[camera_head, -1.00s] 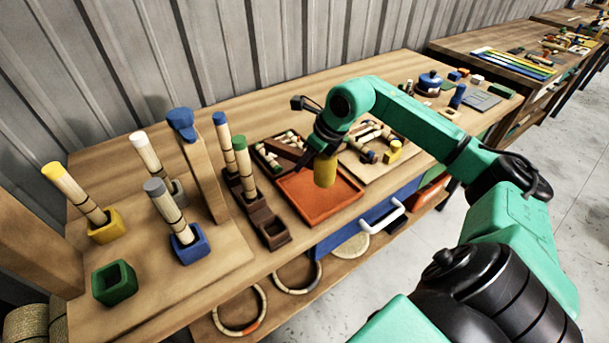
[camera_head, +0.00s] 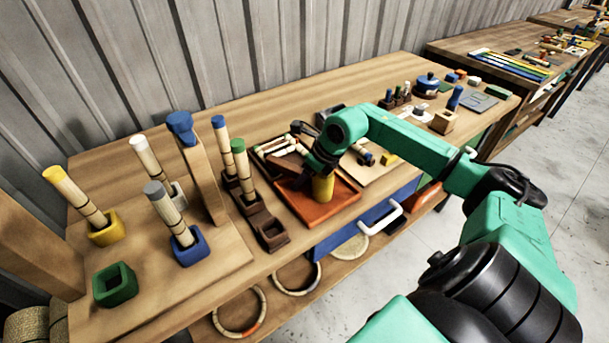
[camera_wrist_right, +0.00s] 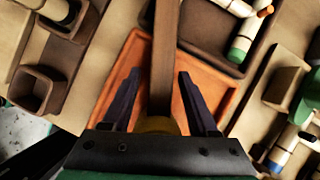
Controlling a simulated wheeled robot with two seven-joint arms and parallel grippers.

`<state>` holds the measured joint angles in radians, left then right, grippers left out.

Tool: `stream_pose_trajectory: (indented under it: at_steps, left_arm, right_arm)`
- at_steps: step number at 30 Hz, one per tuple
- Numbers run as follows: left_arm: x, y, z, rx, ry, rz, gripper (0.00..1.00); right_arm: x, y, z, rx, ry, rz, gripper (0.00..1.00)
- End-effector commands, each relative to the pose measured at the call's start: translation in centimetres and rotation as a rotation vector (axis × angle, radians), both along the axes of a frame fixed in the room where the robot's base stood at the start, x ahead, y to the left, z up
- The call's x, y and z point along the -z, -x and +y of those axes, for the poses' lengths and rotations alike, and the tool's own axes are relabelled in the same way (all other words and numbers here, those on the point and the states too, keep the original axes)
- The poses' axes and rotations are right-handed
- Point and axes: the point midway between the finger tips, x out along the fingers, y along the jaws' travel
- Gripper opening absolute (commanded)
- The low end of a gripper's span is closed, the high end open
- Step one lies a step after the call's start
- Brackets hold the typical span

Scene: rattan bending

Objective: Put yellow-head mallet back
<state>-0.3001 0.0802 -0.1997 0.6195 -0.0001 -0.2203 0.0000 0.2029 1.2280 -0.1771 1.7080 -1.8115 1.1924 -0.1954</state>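The yellow-head mallet has a yellow cylindrical head (camera_head: 323,188) and a brown handle (camera_wrist_right: 163,58). The head is at the orange tray (camera_head: 338,209), below my right gripper. I cannot tell whether it touches the tray floor. In the right wrist view, the two dark fingers of my right gripper (camera_wrist_right: 158,80) stand on either side of the handle. Orange tray shows between the fingers and the handle, so the gripper looks open. The head is mostly hidden by the gripper there. My left gripper is not in view.
A dark brown holder (camera_head: 273,235) stands left of the tray, with blue- and green-capped sticks. A green empty socket (camera_head: 115,284) and other sockets with sticks stand further left. A blue drawer (camera_head: 350,228) with a white handle is below the tray.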

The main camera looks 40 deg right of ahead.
Motion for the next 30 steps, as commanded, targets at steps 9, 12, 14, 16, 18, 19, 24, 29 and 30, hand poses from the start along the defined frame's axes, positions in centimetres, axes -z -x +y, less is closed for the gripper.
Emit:
stream_pose_trajectory:
  at_steps: [9, 12, 14, 16, 18, 19, 24, 29, 30]
  left_arm:
    - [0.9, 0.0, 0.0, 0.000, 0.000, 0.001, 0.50]
    - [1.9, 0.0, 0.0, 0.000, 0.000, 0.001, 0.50]
    - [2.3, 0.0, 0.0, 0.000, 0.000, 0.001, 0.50]
    - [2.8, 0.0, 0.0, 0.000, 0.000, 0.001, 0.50]
    - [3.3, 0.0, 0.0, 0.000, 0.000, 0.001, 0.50]
    - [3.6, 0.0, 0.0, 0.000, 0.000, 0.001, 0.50]
    - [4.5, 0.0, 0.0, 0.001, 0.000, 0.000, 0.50]
    - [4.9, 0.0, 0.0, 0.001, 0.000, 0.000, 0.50]
    - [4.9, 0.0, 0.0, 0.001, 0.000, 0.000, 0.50]
  right_arm:
    - [-2.8, 1.4, -0.6, 0.000, 0.007, 0.002, 0.60]
    - [-3.2, 1.8, -1.1, 0.008, 0.000, 0.003, 0.60]
    - [-3.7, 2.0, -1.2, 0.010, 0.001, 0.003, 0.60]
    - [-4.2, 2.2, -1.2, 0.009, 0.002, 0.002, 0.60]
    - [-4.8, 2.5, -1.1, 0.003, 0.002, 0.003, 0.60]
    - [-5.0, 2.6, -1.0, -0.001, 0.003, 0.003, 0.60]
    - [-8.4, 3.9, -1.5, 0.000, -0.004, -0.007, 0.60]
    - [-10.5, 4.8, -1.9, 0.001, 0.000, -0.002, 0.60]
    - [-10.7, 4.9, -2.0, 0.001, 0.000, -0.001, 0.60]
